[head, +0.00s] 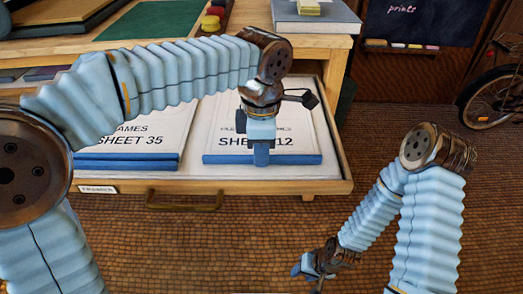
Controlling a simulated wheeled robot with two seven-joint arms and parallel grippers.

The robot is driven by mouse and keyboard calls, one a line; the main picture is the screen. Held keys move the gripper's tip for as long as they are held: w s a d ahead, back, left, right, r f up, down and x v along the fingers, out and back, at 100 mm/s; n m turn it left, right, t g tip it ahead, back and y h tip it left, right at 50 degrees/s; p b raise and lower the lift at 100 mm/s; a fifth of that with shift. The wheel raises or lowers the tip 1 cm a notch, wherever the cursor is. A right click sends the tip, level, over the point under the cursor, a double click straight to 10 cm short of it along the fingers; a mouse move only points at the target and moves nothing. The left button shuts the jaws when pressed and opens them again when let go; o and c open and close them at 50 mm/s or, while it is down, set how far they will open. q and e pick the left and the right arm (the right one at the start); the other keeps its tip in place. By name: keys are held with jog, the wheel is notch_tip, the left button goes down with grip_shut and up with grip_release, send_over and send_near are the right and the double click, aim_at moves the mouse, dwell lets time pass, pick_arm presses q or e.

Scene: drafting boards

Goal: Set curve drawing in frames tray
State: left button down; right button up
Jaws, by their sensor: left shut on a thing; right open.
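My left gripper (261,154) points down at the front edge of a blue-edged board (221,157) in the open drawer and is shut on that edge. The board's white sheet reads "SHEET" and "12"; my arm and gripper hide part of its lettering, so I cannot tell if it is the curve drawing. The wooden drawer (330,186) has a small label (98,189), possibly reading "FRAMES". Another blue-edged board (125,161), marked "SHEET 35", lies on the left in the drawer. My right gripper (308,270) is open and empty, low over the floor.
The drawer has a brass handle (185,206). A chalkboard (420,22) and bicycle wheel (490,103) stand at right. The tiled floor between is clear.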

pick_arm(q)
jog(key=shift+f, duration=0.1)
jog(key=c, duration=1.1)
grip_release()
notch_tip(320, 180, up, 12)
jog(key=p, duration=0.3)
